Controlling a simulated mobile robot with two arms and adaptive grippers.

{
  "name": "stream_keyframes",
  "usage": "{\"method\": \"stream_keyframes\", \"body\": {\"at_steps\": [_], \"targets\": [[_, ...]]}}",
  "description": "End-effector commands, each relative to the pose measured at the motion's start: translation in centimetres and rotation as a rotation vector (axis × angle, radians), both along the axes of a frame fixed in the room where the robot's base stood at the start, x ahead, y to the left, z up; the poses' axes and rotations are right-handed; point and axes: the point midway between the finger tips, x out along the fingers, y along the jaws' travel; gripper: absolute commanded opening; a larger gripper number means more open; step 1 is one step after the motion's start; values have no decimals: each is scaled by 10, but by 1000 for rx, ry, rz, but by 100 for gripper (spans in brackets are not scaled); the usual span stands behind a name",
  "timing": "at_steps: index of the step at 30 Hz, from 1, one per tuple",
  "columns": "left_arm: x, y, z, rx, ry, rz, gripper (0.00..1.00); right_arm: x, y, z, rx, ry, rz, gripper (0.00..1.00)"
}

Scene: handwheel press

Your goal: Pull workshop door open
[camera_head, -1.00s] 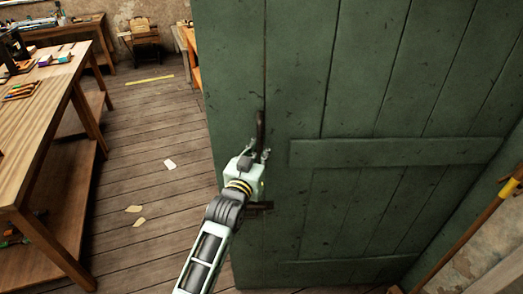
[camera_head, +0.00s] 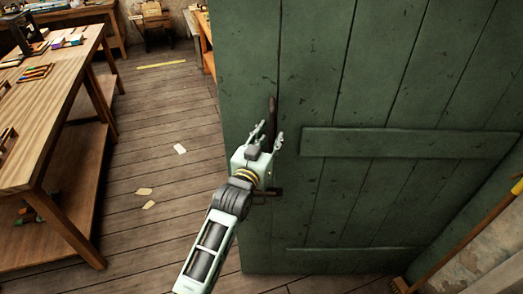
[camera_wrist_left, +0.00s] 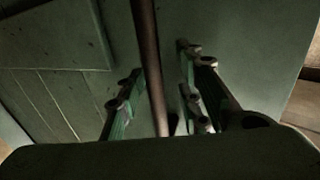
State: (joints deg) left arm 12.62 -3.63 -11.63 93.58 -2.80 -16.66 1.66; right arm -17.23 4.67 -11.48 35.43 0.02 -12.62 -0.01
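The green plank workshop door (camera_head: 370,90) fills the right of the head view and stands ajar, with the room showing past its left edge. Its dark upright handle (camera_head: 271,112) is near that edge. My left gripper (camera_head: 269,132) is at the lower part of the handle with its fingers spread. In the left wrist view the handle bar (camera_wrist_left: 148,60) runs between the two open fingers (camera_wrist_left: 157,85), with gaps visible beside it. A dark latch piece (camera_head: 268,192) shows below the gripper. My right gripper is not in view.
A wooden workbench (camera_head: 60,75) with trays stands at the left. A broom (camera_head: 460,240) leans by the wall at lower right.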

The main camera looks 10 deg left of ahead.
Motion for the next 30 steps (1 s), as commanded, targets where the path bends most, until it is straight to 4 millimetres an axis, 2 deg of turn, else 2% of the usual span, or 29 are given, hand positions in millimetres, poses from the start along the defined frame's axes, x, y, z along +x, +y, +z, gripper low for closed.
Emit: {"method": "stream_keyframes", "body": {"at_steps": [9, 15, 21, 30], "targets": [[-61, 13, -1, 1, 2, 1, 33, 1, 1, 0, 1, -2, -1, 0], [-92, 19, -1, 1, 1, 1, 33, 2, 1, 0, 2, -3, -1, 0], [-105, 22, 0, 2, 0, 1, 33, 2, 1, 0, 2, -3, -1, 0], [-106, 22, 1, 1, -1, 1, 33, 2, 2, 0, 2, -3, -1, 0]]}}
